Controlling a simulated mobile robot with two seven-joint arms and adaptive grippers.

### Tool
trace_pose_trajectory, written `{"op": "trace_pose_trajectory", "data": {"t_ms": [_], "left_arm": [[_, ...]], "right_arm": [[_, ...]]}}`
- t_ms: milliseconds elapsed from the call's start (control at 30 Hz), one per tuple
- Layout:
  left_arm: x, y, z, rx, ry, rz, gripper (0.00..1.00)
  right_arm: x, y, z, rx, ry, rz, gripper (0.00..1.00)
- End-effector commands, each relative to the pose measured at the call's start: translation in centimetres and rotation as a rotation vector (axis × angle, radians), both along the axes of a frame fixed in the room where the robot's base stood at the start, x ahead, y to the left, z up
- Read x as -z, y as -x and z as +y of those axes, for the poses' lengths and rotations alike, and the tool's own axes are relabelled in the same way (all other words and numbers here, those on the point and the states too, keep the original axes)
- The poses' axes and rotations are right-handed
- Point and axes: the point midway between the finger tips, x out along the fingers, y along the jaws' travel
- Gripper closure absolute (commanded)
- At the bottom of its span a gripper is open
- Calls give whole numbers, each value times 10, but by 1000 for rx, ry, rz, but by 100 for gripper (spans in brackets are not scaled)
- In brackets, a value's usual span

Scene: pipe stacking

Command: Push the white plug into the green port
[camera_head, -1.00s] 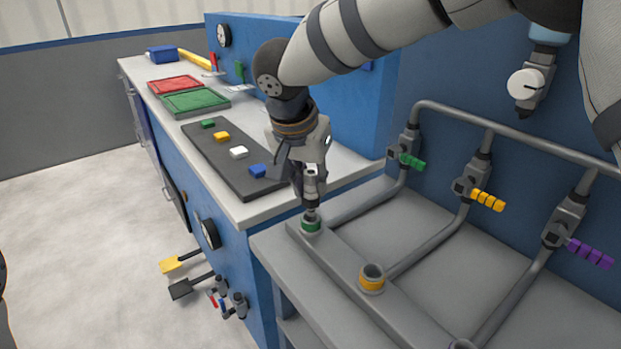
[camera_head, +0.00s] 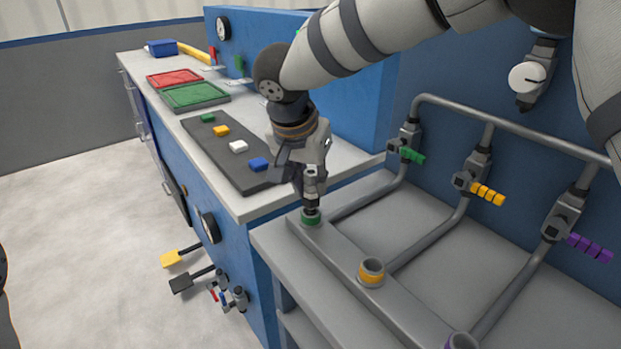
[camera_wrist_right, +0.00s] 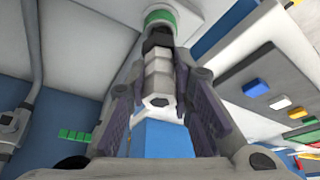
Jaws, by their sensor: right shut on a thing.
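The white plug (camera_head: 311,187) is a pale, ribbed hexagonal body with a dark lower end. It stands roughly upright over the green port (camera_head: 311,218), a green-ringed socket at the far end of the grey rail. My right gripper (camera_head: 309,178) is shut on the plug from above. In the right wrist view, the plug (camera_wrist_right: 157,80) sits between the two fingers and its dark end meets the green port (camera_wrist_right: 160,17). How deep that end sits inside the port I cannot tell. My left gripper is not in view.
A yellow-ringed port (camera_head: 371,272) and a purple-ringed port (camera_head: 462,341) stand further along the rail. Pipes with green (camera_head: 412,155), yellow (camera_head: 487,194) and purple (camera_head: 590,248) handles lie to the right. A dark board (camera_head: 228,167) with coloured blocks is on the counter at left.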

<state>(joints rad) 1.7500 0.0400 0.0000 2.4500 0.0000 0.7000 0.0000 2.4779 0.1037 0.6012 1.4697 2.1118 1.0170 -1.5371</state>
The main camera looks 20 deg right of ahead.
Motion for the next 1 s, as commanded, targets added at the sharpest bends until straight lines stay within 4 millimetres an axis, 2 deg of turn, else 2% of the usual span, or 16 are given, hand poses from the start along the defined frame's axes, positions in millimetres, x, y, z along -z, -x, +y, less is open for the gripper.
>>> {"op": "trace_pose_trajectory", "data": {"t_ms": [633, 833, 867, 900, 967, 1000], "left_arm": [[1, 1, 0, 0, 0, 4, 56], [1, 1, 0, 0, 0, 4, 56], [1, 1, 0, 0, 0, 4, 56], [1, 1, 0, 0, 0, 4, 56], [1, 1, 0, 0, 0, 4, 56], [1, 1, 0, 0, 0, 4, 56]], "right_arm": [[17, 0, 0, 0, -2, 2, 100], [17, 0, 0, 0, -1, 0, 100], [17, 0, 0, 0, -1, 0, 77], [17, 0, 0, 0, -1, 0, 68], [16, 0, 0, 0, -1, -1, 56], [16, 0, 0, 0, -1, -1, 56]]}}
